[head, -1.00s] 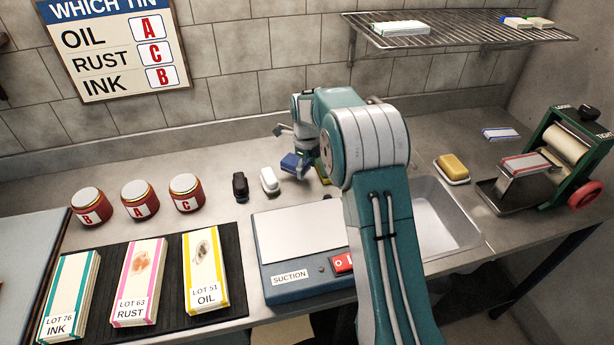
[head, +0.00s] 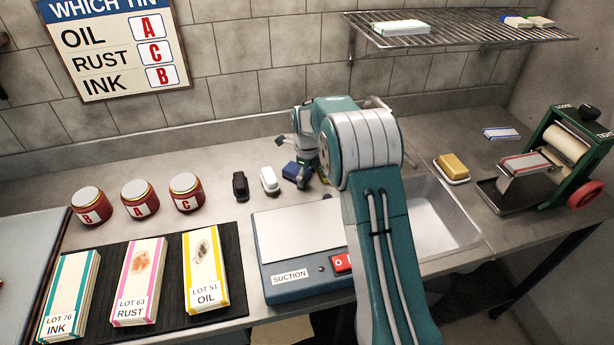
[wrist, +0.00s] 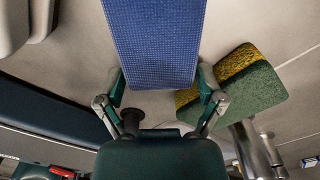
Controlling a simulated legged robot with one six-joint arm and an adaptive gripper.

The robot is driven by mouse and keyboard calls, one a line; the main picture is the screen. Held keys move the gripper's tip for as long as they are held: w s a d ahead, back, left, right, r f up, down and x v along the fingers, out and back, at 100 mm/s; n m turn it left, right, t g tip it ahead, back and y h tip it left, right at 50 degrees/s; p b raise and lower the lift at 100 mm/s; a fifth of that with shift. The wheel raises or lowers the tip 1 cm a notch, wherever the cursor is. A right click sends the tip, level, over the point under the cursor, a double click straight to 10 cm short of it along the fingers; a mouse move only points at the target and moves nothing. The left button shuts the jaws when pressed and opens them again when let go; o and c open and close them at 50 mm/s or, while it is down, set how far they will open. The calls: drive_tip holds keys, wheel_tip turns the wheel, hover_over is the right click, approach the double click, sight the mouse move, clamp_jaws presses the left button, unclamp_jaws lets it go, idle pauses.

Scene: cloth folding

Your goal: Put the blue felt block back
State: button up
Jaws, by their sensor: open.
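The blue felt block (head: 296,173) rests on the counter, right of the white-handled block (head: 269,180) and the black-handled block (head: 240,187). In the wrist view its blue textured face (wrist: 155,38) fills the top middle. My gripper (wrist: 162,82) is open, with one finger on each side of the block's near end; contact cannot be told. In the head view my gripper is mostly hidden by my arm. A green and yellow sponge (wrist: 240,85) lies just right of my gripper.
A suction plate (head: 295,235) stands in front and a sink (head: 440,218) is to the right. Red tins (head: 140,200) stand to the left. A wire shelf (head: 460,30) hangs above.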

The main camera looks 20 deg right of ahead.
sight(307, 173)
drive_tip(key=s+r+n+t, duration=0.1)
drive_tip(key=s+r+n, duration=0.25)
drive_tip(key=r, duration=0.65)
drive_tip(key=s+r+n, duration=0.2)
drive_tip(key=s+r, duration=0.2)
drive_tip(key=r, duration=0.6)
drive_tip(key=s+a+r+n+t, duration=0.2)
drive_tip(key=s+r+n, duration=0.3)
drive_tip(key=s+n, duration=0.4)
drive_tip(key=s+f+n+t, duration=0.2)
drive_tip(key=s+n, duration=1)
drive_tip(key=s, duration=0.9)
drive_tip(key=shift+a+f+t, duration=0.25)
drive_tip(key=shift+f+t, duration=0.05)
drive_tip(key=shift+f, duration=0.15)
drive_tip(key=shift+n, duration=0.25)
